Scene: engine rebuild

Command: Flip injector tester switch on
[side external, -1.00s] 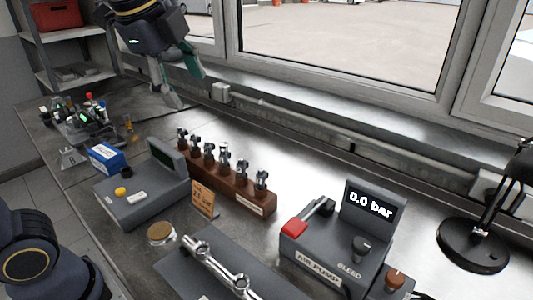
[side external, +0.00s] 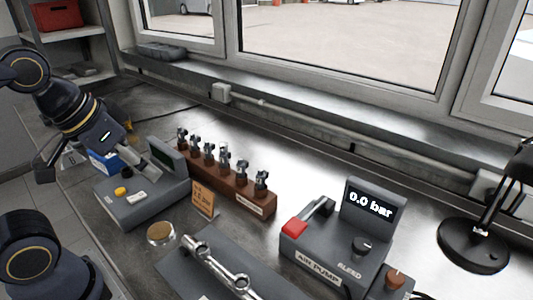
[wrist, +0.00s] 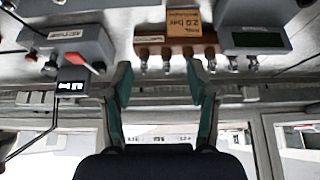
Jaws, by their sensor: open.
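A grey tester box (side external: 148,207) with a tilted dark screen, a yellow round button (side external: 120,191) and a white label stands on the left part of the bench. In the wrist view, which is upside down, a grey box with a dark green screen (wrist: 257,41) sits at upper right. I cannot make out a switch clearly. My gripper (side external: 153,162) is close above the back left of the tester in the side view, apart from the button. In the wrist view its two green-padded fingers (wrist: 160,82) are spread with nothing between them.
A wooden rack of several injectors (side external: 232,188) stands right of the tester, with an orange card (side external: 204,198) in front. A blue box (side external: 103,163) is partly behind my arm. The air pump (side external: 318,256) with red-ended lever reads 0.0 bar. A lamp (side external: 472,245) stands far right.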

